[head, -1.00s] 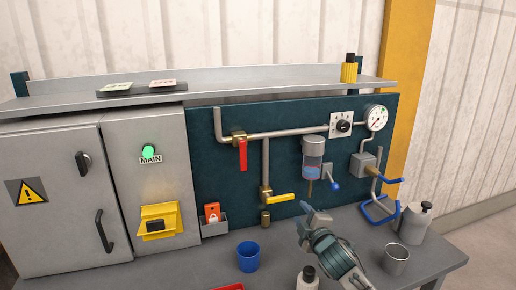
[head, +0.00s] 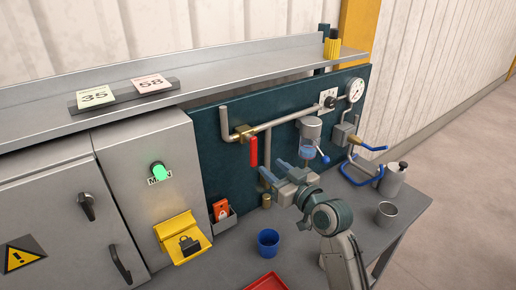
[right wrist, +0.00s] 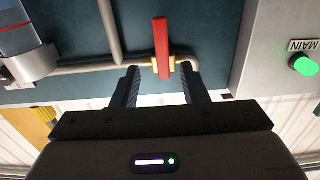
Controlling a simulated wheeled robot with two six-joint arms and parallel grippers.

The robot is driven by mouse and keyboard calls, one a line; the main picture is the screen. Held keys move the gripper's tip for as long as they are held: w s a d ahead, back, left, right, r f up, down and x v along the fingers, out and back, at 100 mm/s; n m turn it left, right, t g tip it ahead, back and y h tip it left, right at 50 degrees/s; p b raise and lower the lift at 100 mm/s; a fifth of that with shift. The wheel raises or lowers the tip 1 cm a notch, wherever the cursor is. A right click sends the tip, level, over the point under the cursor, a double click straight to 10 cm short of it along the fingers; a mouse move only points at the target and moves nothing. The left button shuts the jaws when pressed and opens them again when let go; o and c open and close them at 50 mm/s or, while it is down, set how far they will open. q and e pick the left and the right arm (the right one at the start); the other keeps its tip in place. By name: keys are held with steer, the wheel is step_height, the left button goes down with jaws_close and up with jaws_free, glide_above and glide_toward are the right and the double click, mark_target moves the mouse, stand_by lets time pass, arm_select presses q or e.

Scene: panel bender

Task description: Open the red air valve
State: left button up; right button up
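The red air valve has a red lever (head: 253,151) that hangs straight down from a brass body (head: 243,132) on the grey pipe of the dark panel. My right gripper (head: 273,170) is just right of and below the lever in the head view, apart from it. In the right wrist view, where the scene appears upside down, the red lever (right wrist: 161,45) shows between and beyond the two spread fingers of the gripper (right wrist: 161,72). The gripper is open and holds nothing. My left gripper is not in view.
A blue cup (head: 268,241), a red tray (head: 267,283) and a metal cup (head: 386,213) stand on the bench. A filter bowl (head: 309,136) and gauge (head: 355,90) are right of the valve. A grey cabinet with a green light (head: 158,170) is to its left.

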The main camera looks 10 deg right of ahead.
mark_target(255, 155)
steer(key=x, duration=0.1)
steer(key=p+x, duration=0.1)
steer(key=x, duration=0.1)
steer(key=shift+w+a+r, duration=0.15)
steer(key=shift+w+r, duration=0.1)
steer(key=p+x, duration=0.2)
steer(key=x, duration=0.2)
steer(key=shift+w+a+f, duration=0.15)
steer(key=shift+w+a, duration=0.05)
steer(key=shift+a, duration=0.1)
steer(key=shift+w+a+p, duration=0.15)
steer(key=shift+w+p, duration=0.15)
steer(key=shift+w, duration=0.25)
steer(key=shift+w+f, duration=0.1)
steer(key=shift+f, duration=0.05)
steer(key=shift+c, duration=0.2)
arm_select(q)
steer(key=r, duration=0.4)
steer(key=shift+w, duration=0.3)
arm_select(e)
jaws_close()
